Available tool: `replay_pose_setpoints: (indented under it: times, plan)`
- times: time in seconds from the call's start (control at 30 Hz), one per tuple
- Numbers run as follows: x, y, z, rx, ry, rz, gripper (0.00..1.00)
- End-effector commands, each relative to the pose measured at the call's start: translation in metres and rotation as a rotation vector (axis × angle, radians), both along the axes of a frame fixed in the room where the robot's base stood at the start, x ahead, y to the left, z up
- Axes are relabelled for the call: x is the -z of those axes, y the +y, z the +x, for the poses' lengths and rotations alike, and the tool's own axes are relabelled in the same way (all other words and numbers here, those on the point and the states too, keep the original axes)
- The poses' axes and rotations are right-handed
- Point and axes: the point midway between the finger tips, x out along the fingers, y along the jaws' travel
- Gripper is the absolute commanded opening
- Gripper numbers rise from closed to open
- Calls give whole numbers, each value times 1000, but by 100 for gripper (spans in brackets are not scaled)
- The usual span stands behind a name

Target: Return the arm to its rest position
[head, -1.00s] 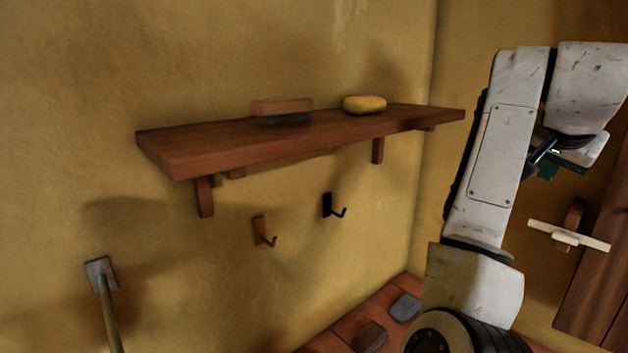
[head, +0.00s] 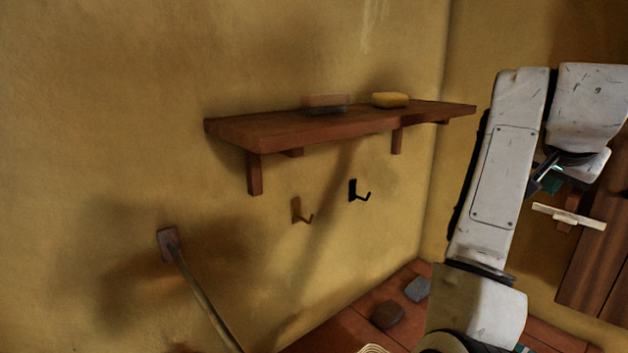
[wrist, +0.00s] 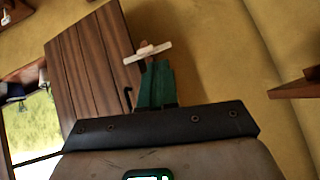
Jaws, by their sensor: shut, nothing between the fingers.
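My arm stands folded at the right of the head view, its white links upright and bent over at the top. My gripper (head: 550,184) hangs below the upper link, partly hidden behind the arm. In the wrist view its teal fingers (wrist: 157,85) are together with nothing between them. They point toward a white bar on a brown mount (wrist: 148,52), which looks to stand beyond the fingertips.
A wooden shelf (head: 290,131) on the yellow wall holds a yellow block (head: 390,100) and a brown-and-grey block (head: 325,103). Two hooks are below it. A pole (head: 205,300) slants from a wall plate. A dark plank panel (wrist: 88,62) stands near the gripper.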

Motion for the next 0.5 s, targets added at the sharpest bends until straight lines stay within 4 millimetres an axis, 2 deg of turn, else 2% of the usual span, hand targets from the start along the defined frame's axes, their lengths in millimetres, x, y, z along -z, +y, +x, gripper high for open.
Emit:
replay_pose_setpoints:
  times: [0.27, 0.37, 0.47, 0.5]
  plan:
    - [51, 0, -7, -31, 56, -35, 0]
    - [76, 0, -12, -51, 85, -51, 0]
    - [108, 0, -20, -79, 123, -71, 0]
    - [124, 1, -25, -93, 141, -78, 0]
